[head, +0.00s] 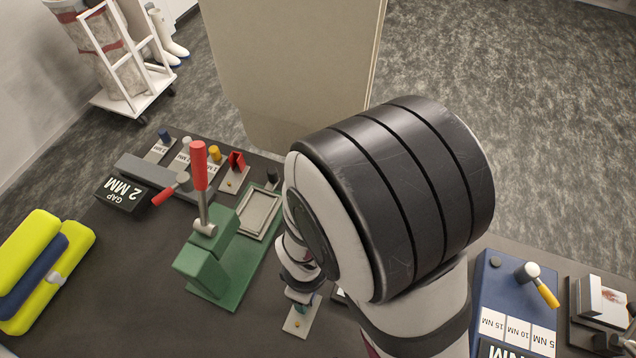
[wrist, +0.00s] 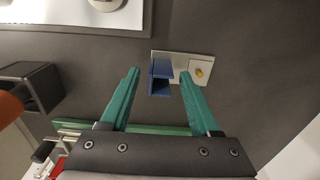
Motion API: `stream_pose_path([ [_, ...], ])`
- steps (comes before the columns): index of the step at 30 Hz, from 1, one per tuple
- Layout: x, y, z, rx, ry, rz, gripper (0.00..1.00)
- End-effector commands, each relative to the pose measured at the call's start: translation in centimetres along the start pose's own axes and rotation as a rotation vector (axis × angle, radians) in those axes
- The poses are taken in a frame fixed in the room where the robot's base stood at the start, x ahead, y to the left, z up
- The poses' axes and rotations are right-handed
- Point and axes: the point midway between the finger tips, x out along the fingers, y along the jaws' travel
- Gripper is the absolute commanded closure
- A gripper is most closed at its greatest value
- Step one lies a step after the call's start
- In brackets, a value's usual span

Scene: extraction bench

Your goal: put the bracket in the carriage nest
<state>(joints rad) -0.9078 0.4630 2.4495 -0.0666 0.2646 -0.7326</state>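A blue U-shaped bracket (wrist: 161,70) stands on a pale plate (wrist: 181,57) with a yellow knob in the wrist view. My gripper (wrist: 160,82) is open, its two teal fingers spread to the left and right of the bracket with gaps; I cannot tell how far above it they are. In the head view my gripper (head: 303,299) is mostly behind my arm, over a small pale plate (head: 298,322), and the bracket is hidden there. A grey rectangular frame (head: 248,231), seemingly the carriage nest, lies empty on the green base of the press.
The green press (head: 203,262) with its upright red-handled lever (head: 200,170) stands just left of my gripper. A red part (head: 236,160) sits on another plate behind it.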

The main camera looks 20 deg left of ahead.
Motion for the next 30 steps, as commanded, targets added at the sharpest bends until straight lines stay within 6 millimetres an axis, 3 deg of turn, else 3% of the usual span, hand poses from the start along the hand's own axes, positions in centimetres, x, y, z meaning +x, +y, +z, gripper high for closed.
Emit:
stream_pose_path([
  [1,0.0,0.0,0.0,0.000,0.000,0.000,0.48],
  [10,0.0,0.0,0.0,0.000,0.000,0.000,1.00],
  [23,-0.3,0.0,-0.1,0.000,0.002,0.001,1.00],
  [30,-3.8,0.1,-0.1,0.001,0.006,0.004,1.00],
])
